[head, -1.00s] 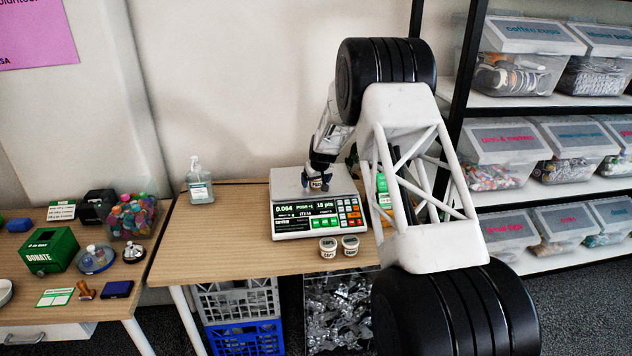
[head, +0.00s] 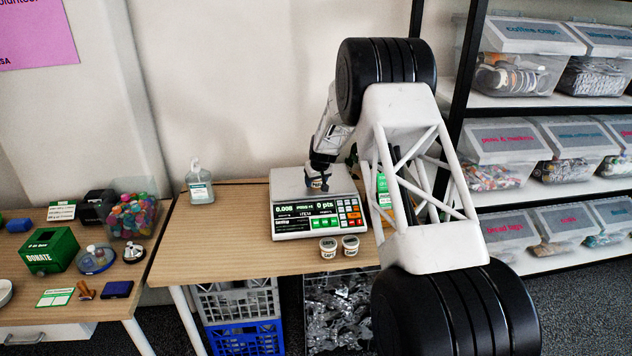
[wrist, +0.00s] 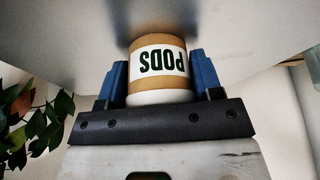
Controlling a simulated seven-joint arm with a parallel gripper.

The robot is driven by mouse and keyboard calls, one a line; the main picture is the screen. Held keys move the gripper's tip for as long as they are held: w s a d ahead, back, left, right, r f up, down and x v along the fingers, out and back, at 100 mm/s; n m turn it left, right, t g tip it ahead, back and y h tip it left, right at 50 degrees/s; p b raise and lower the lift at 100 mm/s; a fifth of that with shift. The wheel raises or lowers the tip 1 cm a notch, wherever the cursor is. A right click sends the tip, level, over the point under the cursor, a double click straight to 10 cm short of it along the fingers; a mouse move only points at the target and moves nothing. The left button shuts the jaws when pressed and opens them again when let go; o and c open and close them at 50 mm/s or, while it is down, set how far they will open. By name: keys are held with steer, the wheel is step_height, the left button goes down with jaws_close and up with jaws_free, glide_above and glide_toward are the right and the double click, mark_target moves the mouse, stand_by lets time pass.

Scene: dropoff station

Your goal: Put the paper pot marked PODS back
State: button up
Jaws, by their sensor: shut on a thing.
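The paper pot marked PODS (wrist: 160,68) is brown with a white label and a pale lid. It shows upside down in the wrist view, between the two blue fingers of my gripper (wrist: 160,82). My gripper (head: 319,178) is shut on it. In the head view, the pot (head: 317,184) is small and partly covered by the fingers, over the metal pan of the scale (head: 288,186). I cannot tell whether there is a gap under it. The scale's display reads near zero and 0 pts.
Two more small pots, a left one (head: 328,247) and a right one (head: 350,245), stand in front of the scale; their labels look like CAPS. A sanitiser bottle (head: 199,183) stands at the back left of the table (head: 225,235). The table between is clear.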

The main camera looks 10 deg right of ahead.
steer(key=shift+r, duration=0.1)
steer(key=shift+r, duration=0.75)
step_height(320, 180, up, 2)
steer(key=shift+r, duration=0.1)
steer(key=s+r, duration=0.1)
steer(key=s, duration=1.5)
steer(key=shift+d, duration=0.15)
steer(key=shift+r, duration=0.1)
steer(key=shift+s, duration=0.1)
